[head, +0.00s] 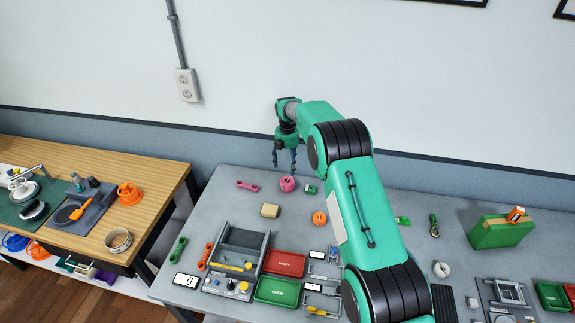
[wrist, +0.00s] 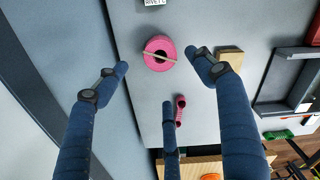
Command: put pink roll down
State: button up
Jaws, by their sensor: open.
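The pink roll (head: 287,184) lies on the grey bench near its back edge. In the wrist view the pink roll (wrist: 160,53) shows its round face with a tan strip across it. My gripper (head: 284,166) is above the bench, just above and beside the roll in the head view. Its blue fingers (wrist: 163,85) are spread wide in the wrist view, with nothing between them. The roll lies beyond the fingertips, apart from them as far as I can tell.
A pink dumbbell-shaped piece (head: 247,185) lies left of the roll. A tan block (head: 270,210) and an orange roll (head: 319,217) lie in front. A small green-and-white item (head: 310,189) is close on the right. The wall (head: 240,150) rises behind the bench.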

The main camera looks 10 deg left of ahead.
dwell(0.4)
jog(key=s+d+r+m, duration=0.2)
jog(key=d+r, duration=0.2)
jog(key=r, duration=0.4)
jog(key=s+d+r+m+t, duration=0.1)
jog(key=s+d+r+m, duration=0.1)
jog(key=d+r, duration=0.35)
jog(key=s+d+r+m, duration=0.1)
jog(key=d+r+m, duration=0.15)
jog(key=r, duration=0.75)
jog(key=s+d+r+m+t, duration=0.2)
jog(key=s+d+r+m, duration=0.4)
jog(key=s+d+r, duration=0.8)
jog(key=s+d+r+m+t, duration=0.1)
jog(key=s+d+r+m, duration=0.25)
jog(key=s, duration=0.65)
jog(key=s+d+r+m, duration=0.2)
jog(key=s+d+r, duration=0.25)
jog(key=s, duration=0.45)
jog(key=s+d+f+m, duration=0.2)
jog(key=s, duration=0.5)
jog(key=s+d+f+m+t, duration=0.1)
jog(key=s+d+f+m, duration=0.1)
jog(key=s, duration=0.5)
jog(key=s+d+f+m, duration=0.2)
jog(key=s+m, duration=0.1)
jog(key=s, duration=0.5)
jog(key=shift+d+f+t, duration=0.3)
jog(key=shift+d+f, duration=0.05)
jog(key=shift+d, duration=0.05)
